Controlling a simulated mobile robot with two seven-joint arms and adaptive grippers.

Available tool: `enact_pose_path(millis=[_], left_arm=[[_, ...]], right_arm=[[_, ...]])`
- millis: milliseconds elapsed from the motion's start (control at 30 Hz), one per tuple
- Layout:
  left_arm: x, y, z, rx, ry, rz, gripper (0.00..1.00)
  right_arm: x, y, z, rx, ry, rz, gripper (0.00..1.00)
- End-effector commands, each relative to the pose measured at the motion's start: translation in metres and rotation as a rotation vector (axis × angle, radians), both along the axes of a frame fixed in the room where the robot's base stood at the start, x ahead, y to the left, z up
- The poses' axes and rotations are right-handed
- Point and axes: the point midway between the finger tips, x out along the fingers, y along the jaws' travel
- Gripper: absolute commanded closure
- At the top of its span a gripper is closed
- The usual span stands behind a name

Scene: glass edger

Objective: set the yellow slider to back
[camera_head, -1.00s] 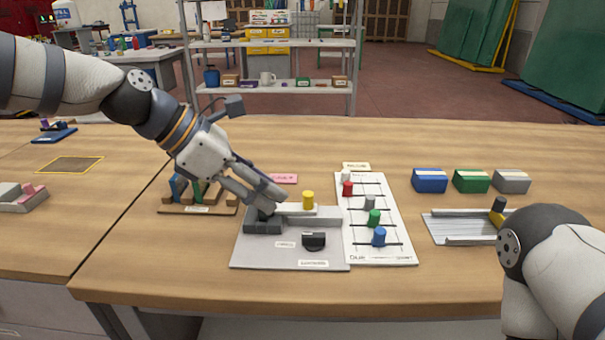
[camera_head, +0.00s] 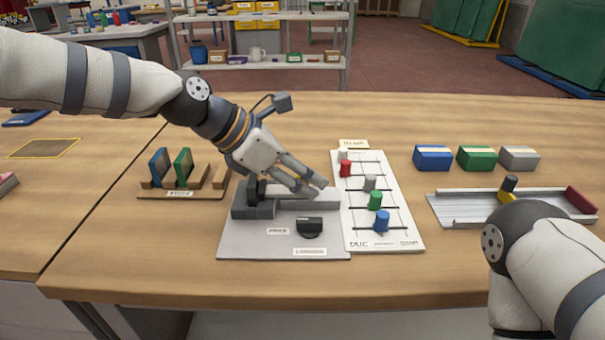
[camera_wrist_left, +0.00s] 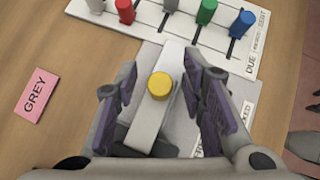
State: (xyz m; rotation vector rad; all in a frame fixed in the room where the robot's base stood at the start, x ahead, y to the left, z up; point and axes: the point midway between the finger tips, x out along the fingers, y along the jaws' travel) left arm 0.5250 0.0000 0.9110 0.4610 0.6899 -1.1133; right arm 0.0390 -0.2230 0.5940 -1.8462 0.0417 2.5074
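The yellow slider shows in the left wrist view as a round yellow knob (camera_wrist_left: 160,86) on a pale bar (camera_wrist_left: 152,120). In the head view my left gripper hides the knob. The bar belongs to a grey fixture (camera_head: 265,244) on the bench, with a black knob (camera_head: 310,227) at its front. My left gripper (camera_head: 322,192) reaches down over the fixture from the left. In the left wrist view its two fingers stand apart on either side of the yellow knob, with gaps visible. My right arm is at the lower right of the head view, its gripper out of frame.
A white board (camera_head: 352,235) with red, grey, green and blue pegs stands right beside the fixture. A rack (camera_head: 180,194) with blue and green plates is to the left. A metal tray (camera_head: 455,210) and several coloured blocks are to the right. The front bench strip is clear.

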Motion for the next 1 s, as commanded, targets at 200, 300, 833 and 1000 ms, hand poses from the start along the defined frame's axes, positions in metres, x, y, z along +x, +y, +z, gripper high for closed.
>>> enact_pose_path(millis=[200, 300, 833, 1000], left_arm=[[0.0, 0.0, 0.001, 0.001, -0.001, 0.0, 0.95], [0.001, 0.001, 0.001, 0.0, -0.003, 0.001, 1.0], [0.003, -0.037, 0.002, 0.0, -0.009, 0.004, 1.0], [0.003, -0.037, 0.002, -0.002, -0.009, 0.005, 0.74]], right_arm=[[0.0, 0.0, 0.0, 0.0, -0.001, 0.0, 0.6], [0.0, 0.0, 0.0, 0.0, -0.001, 0.0, 0.6], [0.01, 0.0, 0.01, 0.001, -0.033, 0.0, 0.6], [0.009, 0.0, 0.009, 0.001, -0.032, 0.0, 0.6]])
